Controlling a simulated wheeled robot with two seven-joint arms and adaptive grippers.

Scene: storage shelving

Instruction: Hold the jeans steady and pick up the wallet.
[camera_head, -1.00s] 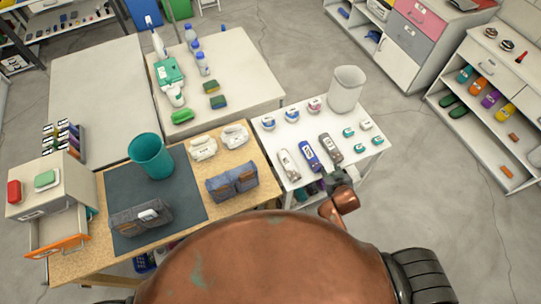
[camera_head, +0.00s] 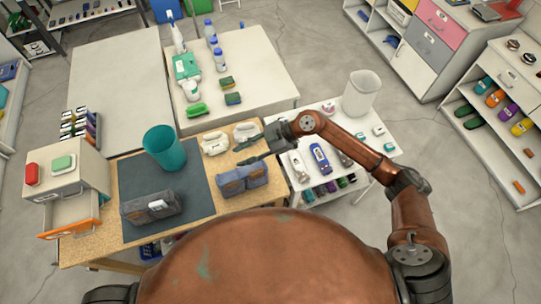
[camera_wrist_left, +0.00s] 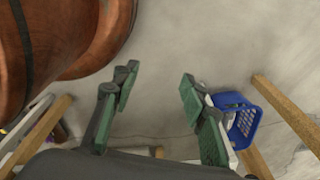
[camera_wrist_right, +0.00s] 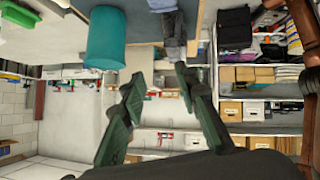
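Folded dark jeans (camera_head: 135,216) lie on the dark mat on the wooden table, with a small pale item (camera_head: 157,205) at their front that may be the wallet; I cannot tell. Bluer folded jeans (camera_head: 243,180) with brown patches lie to their right. My right gripper (camera_head: 243,154) is above and behind the bluer jeans, open and empty. In the right wrist view its fingers (camera_wrist_right: 160,80) are spread, with folded denim (camera_wrist_right: 173,35) beyond them. My left gripper (camera_wrist_left: 155,90) is open and empty over the floor; the head view does not show it.
A teal bin (camera_head: 164,149) stands on the mat behind the dark jeans. White folded items (camera_head: 214,143) lie near my right gripper. An open drawer (camera_head: 70,213) is at the left. A blue basket (camera_wrist_left: 236,118) is on the floor. The front table edge is clear.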

